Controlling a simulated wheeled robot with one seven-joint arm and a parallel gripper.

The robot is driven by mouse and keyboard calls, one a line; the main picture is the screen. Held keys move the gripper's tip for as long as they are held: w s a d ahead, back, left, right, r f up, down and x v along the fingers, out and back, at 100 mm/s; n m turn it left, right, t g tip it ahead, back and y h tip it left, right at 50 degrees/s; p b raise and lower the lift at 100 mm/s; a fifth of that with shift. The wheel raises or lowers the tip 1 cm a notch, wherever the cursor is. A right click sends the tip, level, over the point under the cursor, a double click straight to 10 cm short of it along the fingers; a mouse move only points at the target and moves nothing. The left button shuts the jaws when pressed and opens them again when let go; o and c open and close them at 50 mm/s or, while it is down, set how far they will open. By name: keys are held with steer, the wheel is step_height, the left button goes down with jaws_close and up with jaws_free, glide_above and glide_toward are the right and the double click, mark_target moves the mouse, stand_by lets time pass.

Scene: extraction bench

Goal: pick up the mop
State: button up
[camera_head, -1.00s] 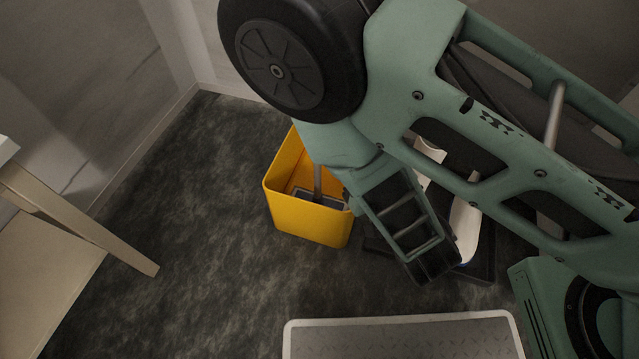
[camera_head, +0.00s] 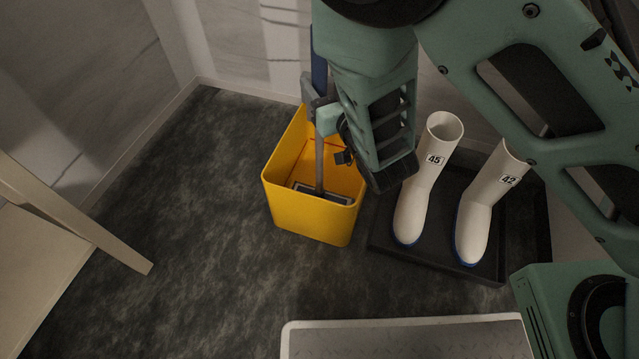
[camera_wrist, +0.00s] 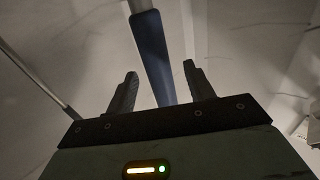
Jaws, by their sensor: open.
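The mop (camera_head: 320,165) stands upright in the yellow bucket (camera_head: 312,217), its flat head low inside and its grey pole rising to a blue grip section (camera_head: 319,75). My gripper (camera_head: 318,108) is at the pole's height above the bucket rim, its fingers by the pole. In the wrist view the open fingers (camera_wrist: 158,85) point towards the blue grip (camera_wrist: 152,58), which shows between them. I cannot tell how deep the pole sits between the fingers. My arm hides part of the upper pole in the head view.
White boots (camera_head: 420,190) marked 45 and 42 stand in a black tray (camera_head: 512,268) right of the bucket. A grey-topped step (camera_head: 405,338) is at the front. A wooden piece of furniture (camera_head: 75,225) is at the left. Dark floor is clear left of the bucket.

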steer(key=shift+b+x, duration=0.3)
steer(key=shift+x, duration=1.2)
jaws_close()
steer(key=shift+d+r, duration=0.1)
